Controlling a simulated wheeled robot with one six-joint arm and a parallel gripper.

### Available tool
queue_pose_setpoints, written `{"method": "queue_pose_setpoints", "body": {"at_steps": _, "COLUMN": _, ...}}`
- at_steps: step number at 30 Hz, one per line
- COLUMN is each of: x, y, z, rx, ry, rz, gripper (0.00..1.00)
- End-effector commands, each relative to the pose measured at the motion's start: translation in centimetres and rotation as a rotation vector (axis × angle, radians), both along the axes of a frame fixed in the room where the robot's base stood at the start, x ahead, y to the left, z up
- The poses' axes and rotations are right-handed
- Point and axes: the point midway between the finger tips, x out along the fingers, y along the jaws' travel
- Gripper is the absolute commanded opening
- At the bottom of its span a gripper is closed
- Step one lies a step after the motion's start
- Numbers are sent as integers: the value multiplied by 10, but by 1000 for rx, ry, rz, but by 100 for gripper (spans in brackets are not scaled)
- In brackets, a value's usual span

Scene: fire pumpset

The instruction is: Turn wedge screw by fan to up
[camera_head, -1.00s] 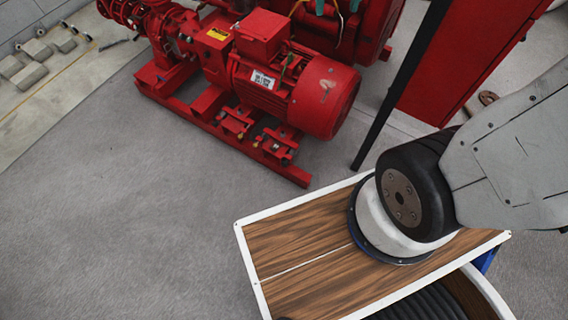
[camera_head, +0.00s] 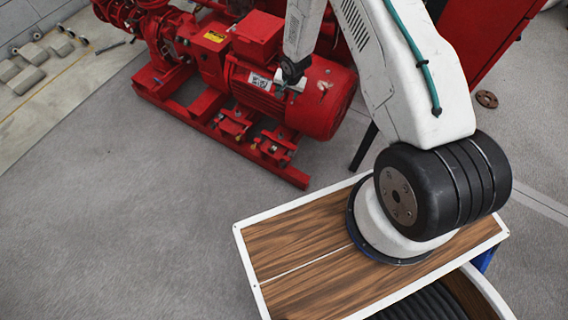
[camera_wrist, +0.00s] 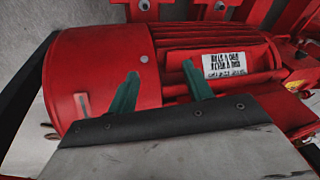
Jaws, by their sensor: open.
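The red motor (camera_head: 300,100) of the pumpset has its rounded fan cover (camera_wrist: 98,72) at the left in the wrist view. Two small red brackets with fittings (camera_head: 278,147) (camera_head: 233,120) sit on the frame at the motor's near side in the head view; the first is by the fan end. I cannot single out the wedge screw or tell how it is turned. My gripper (camera_wrist: 160,84) is open and empty, its two green fingers apart in front of the motor in the wrist view. In the head view, my arm's end overlaps the motor; contact is unclear.
The red base frame (camera_head: 215,133) runs under the motor, with open grey floor in front. A red cabinet (camera_head: 478,55) and a dark post (camera_head: 364,148) stand right of the pumpset. Grey blocks (camera_head: 25,78) lie at the far left.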

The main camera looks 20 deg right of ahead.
Motion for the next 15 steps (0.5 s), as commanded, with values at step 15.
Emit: {"method": "queue_pose_setpoints", "body": {"at_steps": 15, "x": -129, "y": 41, "z": -269, "rx": 270, "ry": 9, "rz": -190, "gripper": 51}}
